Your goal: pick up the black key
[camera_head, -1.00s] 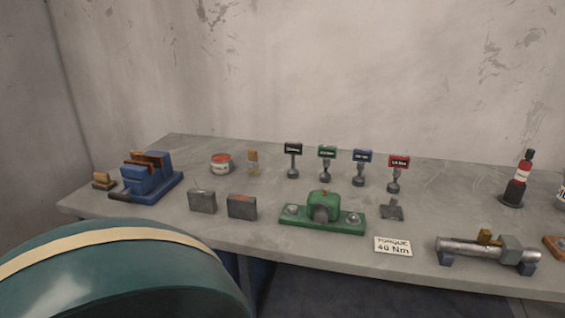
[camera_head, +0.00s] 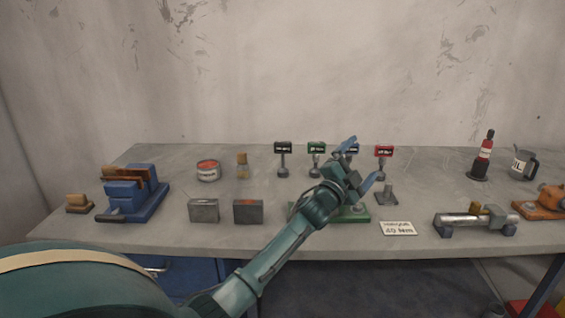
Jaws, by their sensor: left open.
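The black key (camera_head: 283,148), with a black labelled head on a grey stem and round foot, stands upright at the back of the bench, leftmost in a row of similar pieces. My left gripper (camera_head: 361,163) is open, with its two blue-tipped fingers spread, over the green fixture and to the right of the black key. The gripper is apart from the black key. It partly hides the blue-headed key (camera_head: 351,150) and the green fixture (camera_head: 360,214). My right gripper is not in view.
The green-headed key (camera_head: 316,147) and red-headed key (camera_head: 384,151) stand in the same row. A tin (camera_head: 208,171), two grey blocks (camera_head: 204,211) and a blue vise (camera_head: 140,200) are to the left. A silver cylinder (camera_head: 470,220) lies front right.

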